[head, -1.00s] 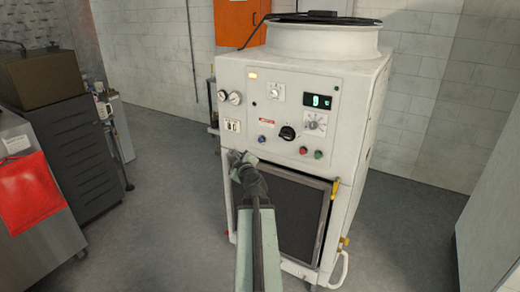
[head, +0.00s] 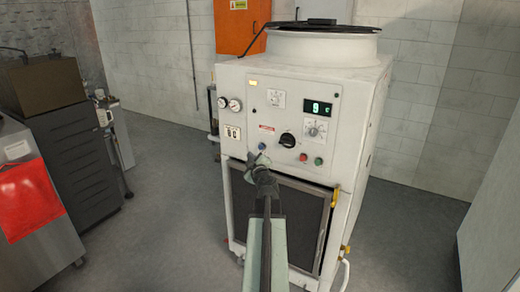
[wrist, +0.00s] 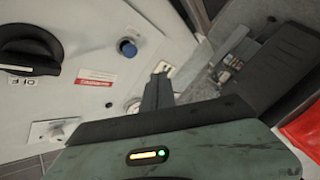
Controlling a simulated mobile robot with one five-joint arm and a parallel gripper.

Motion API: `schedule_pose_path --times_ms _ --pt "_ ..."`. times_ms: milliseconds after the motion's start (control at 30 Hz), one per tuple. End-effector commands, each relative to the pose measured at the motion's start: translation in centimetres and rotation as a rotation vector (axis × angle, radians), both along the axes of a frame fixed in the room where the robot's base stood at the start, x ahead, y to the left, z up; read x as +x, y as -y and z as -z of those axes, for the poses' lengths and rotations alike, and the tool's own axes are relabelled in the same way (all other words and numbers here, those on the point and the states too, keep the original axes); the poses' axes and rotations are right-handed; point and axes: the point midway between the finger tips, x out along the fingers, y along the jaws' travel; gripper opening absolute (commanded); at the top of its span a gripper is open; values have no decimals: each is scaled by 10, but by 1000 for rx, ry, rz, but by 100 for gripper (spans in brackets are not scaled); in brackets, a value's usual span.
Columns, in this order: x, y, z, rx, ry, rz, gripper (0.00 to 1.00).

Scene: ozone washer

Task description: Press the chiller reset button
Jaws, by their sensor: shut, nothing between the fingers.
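The white chiller (head: 234,190) stands ahead, with its control panel facing me. A blue button (head: 262,146) sits low on the panel, left of the black rotary knob (head: 287,140); no reset label is readable. The blue button also shows in the wrist view (wrist: 127,47), left of my fingers, in a dark collar. My gripper (head: 261,157) is shut and empty, just below the blue button in the head view. In the wrist view its fingers (wrist: 160,74) point at the panel, to the right of the button. They look apart from the button; their exact distance from the panel is unclear.
A red button (head: 303,157) and a green button (head: 319,161) sit right of the knob. Two gauges (head: 229,104) are at the panel's upper left. A dark grille (head: 300,215) is below. A metal unit with a red sheet (head: 28,198) stands left, with open floor between.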

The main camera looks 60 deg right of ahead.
Motion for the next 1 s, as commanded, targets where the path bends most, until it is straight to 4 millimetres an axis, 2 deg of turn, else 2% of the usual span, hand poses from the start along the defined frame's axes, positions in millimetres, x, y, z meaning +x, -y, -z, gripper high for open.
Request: schedule_pose_path --times_ms 100,300,1000 --pt "0 22 0 -1 -1 1 0" --pt "0 44 0 0 0 0 0" --pt "0 46 0 0 0 0 0"
